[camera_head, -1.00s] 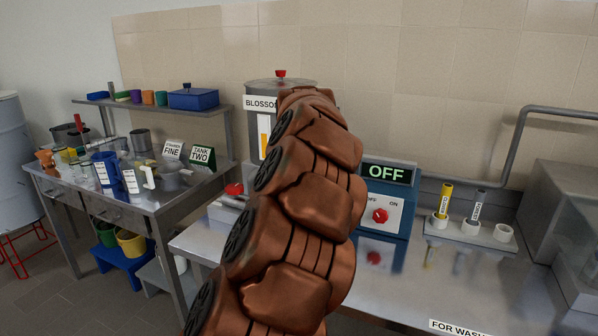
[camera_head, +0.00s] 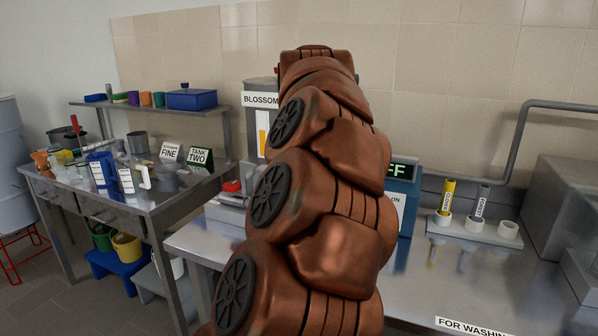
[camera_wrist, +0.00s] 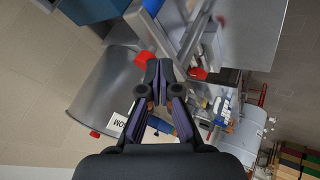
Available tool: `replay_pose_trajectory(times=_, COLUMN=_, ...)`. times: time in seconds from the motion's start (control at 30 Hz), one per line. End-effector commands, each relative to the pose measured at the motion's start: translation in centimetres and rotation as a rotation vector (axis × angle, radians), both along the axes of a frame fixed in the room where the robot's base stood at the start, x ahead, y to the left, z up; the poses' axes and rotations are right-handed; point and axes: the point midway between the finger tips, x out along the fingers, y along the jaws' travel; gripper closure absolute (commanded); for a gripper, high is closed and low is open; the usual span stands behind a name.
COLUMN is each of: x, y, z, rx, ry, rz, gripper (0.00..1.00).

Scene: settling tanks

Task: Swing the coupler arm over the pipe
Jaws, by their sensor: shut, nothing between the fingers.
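My gripper (camera_wrist: 161,78) is in the wrist view with its fingers together and nothing held. It hangs beside the steel tank, whose cylinder (camera_wrist: 105,85) fills the left of that view. Two red parts, one (camera_wrist: 145,57) left of the fingertips and one (camera_wrist: 198,73) right of them, sit by grey metal bars (camera_wrist: 186,35). I cannot tell which part is the coupler arm or the pipe, or whether the fingers touch either. In the head view my arm hides the gripper and most of the BLOSSOM tank (camera_head: 259,125). A red-topped grey fitting (camera_head: 231,187) shows left of my arm.
A blue switch box (camera_head: 402,195) stands right of my arm, partly hidden. Beyond it is a white holder (camera_head: 475,227) with two tubes. A cluttered side table (camera_head: 195,188) is at left.

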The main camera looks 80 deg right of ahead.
Motion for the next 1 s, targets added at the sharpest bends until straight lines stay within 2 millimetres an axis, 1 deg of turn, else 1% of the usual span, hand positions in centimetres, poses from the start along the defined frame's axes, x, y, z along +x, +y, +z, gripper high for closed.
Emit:
replay_pose_trajectory(times=0.13, x=-0.7, y=1.0, z=1.7, rx=-0.003, ry=-0.001, rz=0.000, gripper=1.00)
replay_pose_trajectory(times=0.3, x=-1.2, y=1.8, z=2.6, rx=0.001, ry=0.000, rz=-0.001, gripper=1.00)
replay_pose_trajectory(times=1.0, x=-1.3, y=1.9, z=2.8, rx=0.001, ry=0.000, rz=0.000, gripper=1.00)
